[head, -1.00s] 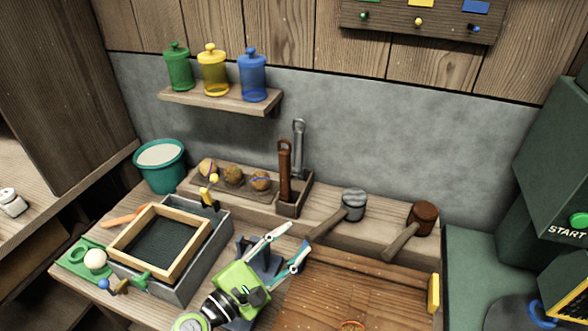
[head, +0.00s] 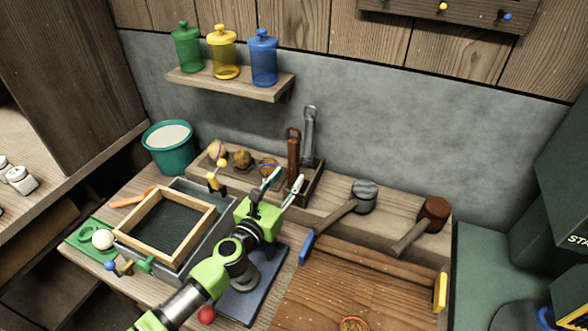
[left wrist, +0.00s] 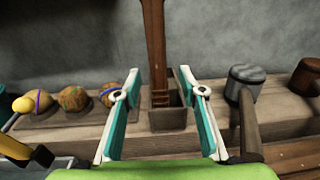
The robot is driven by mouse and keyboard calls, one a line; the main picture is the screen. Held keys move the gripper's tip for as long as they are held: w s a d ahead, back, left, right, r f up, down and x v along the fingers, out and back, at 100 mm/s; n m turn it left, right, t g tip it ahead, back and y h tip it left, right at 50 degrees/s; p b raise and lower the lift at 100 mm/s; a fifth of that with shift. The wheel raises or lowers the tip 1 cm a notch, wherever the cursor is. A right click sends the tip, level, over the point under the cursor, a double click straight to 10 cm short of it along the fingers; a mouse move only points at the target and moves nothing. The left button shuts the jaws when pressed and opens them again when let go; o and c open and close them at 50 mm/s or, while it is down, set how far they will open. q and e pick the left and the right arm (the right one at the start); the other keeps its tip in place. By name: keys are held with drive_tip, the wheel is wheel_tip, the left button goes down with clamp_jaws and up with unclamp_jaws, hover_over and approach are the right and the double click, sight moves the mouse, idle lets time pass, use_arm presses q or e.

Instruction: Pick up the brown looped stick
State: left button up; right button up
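The brown looped stick (head: 293,156) stands upright in a small wooden holder (head: 318,186) at the back of the bench, beside a grey looped stick (head: 309,135). In the left wrist view the brown stick (left wrist: 154,50) rises just beyond and between my fingertips. My left gripper (head: 284,182) is open and empty, its fingers pointing at the holder; in the left wrist view its fingers (left wrist: 160,88) are spread on either side of the stick's line. I cannot tell the exact gap to the stick. My right gripper is not in view.
A grey-headed mallet (head: 364,195) and a brown mallet (head: 433,210) lie right of the holder. Several round lumps (head: 242,160) sit in a tray to its left. A wooden frame (head: 165,228) lies front left, with a teal bucket (head: 168,146) behind.

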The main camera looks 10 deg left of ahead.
sight(292, 173)
use_arm(q)
drive_tip(key=shift+f+b+x, duration=0.15)
drive_tip(key=shift+b+x, duration=0.1)
drive_tip(key=shift+x, duration=1.1)
drive_tip(key=shift+f+b+x, duration=0.2)
drive_tip(key=shift+x, duration=1.15)
drive_tip(key=shift+a, duration=0.15)
drive_tip(key=shift+c, duration=0.5)
clamp_jaws()
